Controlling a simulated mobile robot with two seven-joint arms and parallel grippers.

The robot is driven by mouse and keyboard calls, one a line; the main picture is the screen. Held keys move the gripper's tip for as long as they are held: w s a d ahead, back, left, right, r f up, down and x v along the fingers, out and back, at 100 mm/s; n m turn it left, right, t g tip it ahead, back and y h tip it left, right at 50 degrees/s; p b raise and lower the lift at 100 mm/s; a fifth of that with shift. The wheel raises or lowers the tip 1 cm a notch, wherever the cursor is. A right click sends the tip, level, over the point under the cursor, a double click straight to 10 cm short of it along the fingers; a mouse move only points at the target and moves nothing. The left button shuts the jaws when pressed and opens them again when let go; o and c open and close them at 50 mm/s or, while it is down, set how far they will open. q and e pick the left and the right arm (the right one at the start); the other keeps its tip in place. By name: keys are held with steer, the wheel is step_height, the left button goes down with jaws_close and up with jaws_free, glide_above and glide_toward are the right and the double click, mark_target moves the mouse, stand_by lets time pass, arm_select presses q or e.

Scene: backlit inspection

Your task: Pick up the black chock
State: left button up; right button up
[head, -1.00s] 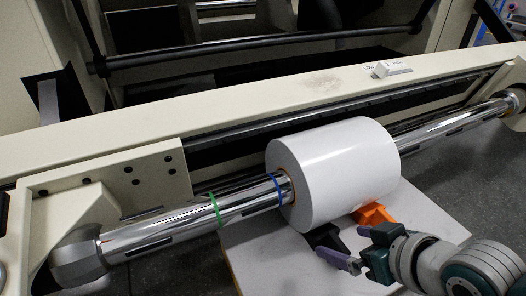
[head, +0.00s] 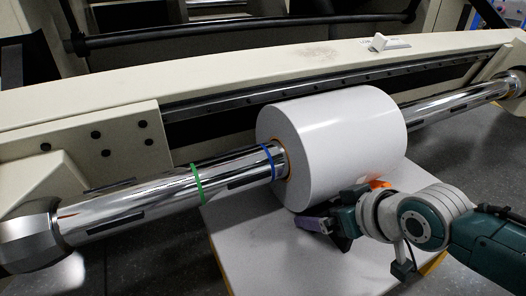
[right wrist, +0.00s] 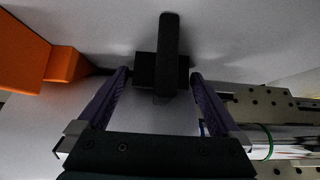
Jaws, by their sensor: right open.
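The black chock (right wrist: 168,50) shows in the right wrist view as a dark upright bar with a wider block behind it, just beyond and between the fingertips. In the head view I cannot clearly make it out behind my gripper. My right gripper (right wrist: 160,76) is open, its purple fingers on either side of the chock's near part; I cannot tell whether they touch it. In the head view the gripper (head: 322,224) is low at the front of the white roll (head: 345,140). My left gripper is not in view.
An orange chock (head: 380,184) sits under the roll's right side; it also shows in the right wrist view (right wrist: 28,62). The roll is on a chrome shaft (head: 130,208) with green and blue rings. A pale board (head: 250,260) lies below, its left part clear.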

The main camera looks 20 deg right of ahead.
steer(key=shift+s, duration=0.1)
steer(key=shift+c, duration=0.4)
steer(key=c, duration=1.3)
